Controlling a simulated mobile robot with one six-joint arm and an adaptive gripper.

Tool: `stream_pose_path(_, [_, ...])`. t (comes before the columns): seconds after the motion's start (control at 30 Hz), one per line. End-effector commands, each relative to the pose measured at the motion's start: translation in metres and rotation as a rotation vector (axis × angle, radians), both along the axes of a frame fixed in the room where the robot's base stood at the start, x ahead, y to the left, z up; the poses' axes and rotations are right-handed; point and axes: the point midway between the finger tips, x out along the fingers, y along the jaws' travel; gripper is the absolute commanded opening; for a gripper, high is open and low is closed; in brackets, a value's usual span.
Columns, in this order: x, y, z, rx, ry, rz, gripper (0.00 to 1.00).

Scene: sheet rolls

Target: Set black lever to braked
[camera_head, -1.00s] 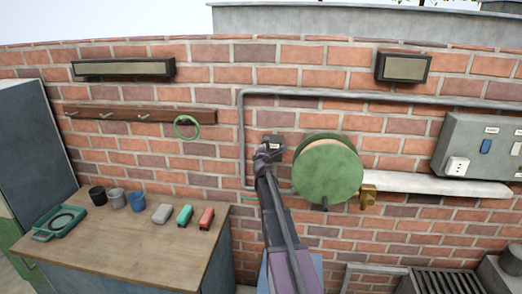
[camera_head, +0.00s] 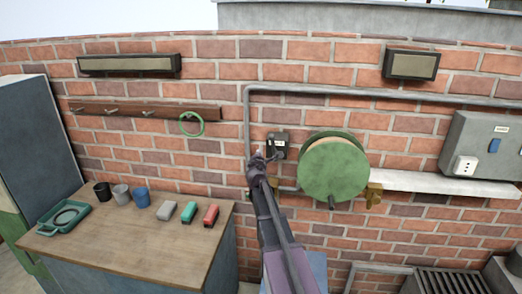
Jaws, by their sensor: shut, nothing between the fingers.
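A small dark box (camera_head: 278,145) with a pale label is fixed to the brick wall, just left of the green reel (camera_head: 333,168). A black lever cannot be told apart clearly at this size, so its position cannot be read. My gripper (camera_head: 257,160) is shut and empty, just below and left of the dark box. It looks close to the wall, but I cannot tell whether it touches anything. My arm covers the wall below the box.
A grey pipe (camera_head: 246,115) runs down left of the box. A white shelf (camera_head: 430,182) and brass fitting (camera_head: 375,193) are right of the reel. A wooden-topped bench (camera_head: 130,240) with cups and small blocks stands left. A green ring (camera_head: 191,124) hangs on the rack.

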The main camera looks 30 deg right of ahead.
Motion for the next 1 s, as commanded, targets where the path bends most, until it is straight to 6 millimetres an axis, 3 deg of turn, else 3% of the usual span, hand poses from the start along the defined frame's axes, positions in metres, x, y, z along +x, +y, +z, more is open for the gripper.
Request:
stream_pose_path(0.23, [-0.021, 0.011, 0.001, 0.0, 0.0, -0.001, 0.0])
stream_pose_path(1.0, [-0.027, 0.013, -0.002, 0.029, -0.005, -0.017, 0.0])
